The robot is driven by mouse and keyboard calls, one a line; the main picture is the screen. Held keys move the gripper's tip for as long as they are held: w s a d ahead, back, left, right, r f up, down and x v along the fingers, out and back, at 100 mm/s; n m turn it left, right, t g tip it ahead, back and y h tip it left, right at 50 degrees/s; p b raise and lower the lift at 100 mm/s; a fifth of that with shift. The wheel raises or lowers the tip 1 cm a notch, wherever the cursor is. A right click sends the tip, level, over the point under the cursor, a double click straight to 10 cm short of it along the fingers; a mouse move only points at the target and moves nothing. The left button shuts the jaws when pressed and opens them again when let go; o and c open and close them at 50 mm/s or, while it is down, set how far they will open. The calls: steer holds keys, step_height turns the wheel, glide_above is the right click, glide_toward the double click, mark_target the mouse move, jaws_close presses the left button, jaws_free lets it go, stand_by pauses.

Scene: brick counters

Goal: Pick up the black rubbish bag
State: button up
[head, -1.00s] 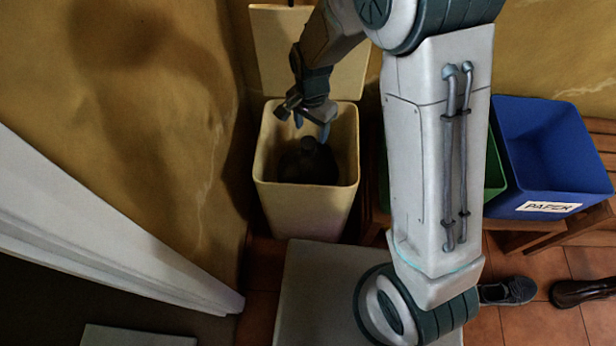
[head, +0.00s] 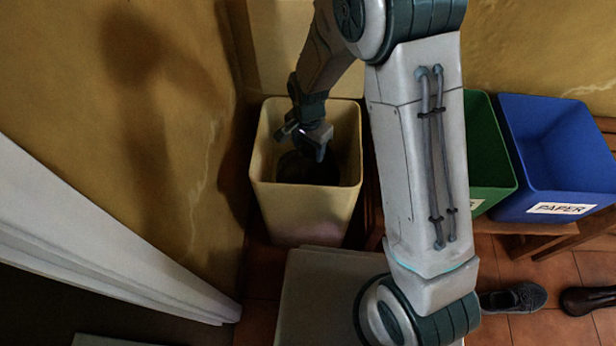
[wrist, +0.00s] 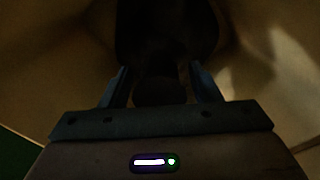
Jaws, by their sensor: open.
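The black rubbish bag (head: 309,171) sits low inside the cream bin (head: 305,221), dark against the shadowed interior. In the head view my gripper (head: 318,152) is down inside the bin's mouth, over the bag, and hides part of it. In the wrist view the bag (wrist: 168,35) is a dark shape at the top middle. A dark rounded lump, probably the bag's tied top, shows between the two fingers of my gripper (wrist: 160,85). The fingers are apart, one on each side of the lump. I cannot tell whether they touch it.
The bin's walls stand close around my gripper, and its raised lid (head: 290,50) is behind. A green bin (head: 487,150) and a blue bin (head: 553,143) labelled PAPER stand on a wooden bench (head: 560,237) to the right. Shoes (head: 513,298) lie on the tiled floor.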

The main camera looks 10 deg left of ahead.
jaws_close()
steer(key=shift+r, duration=0.1)
stand_by(1.2)
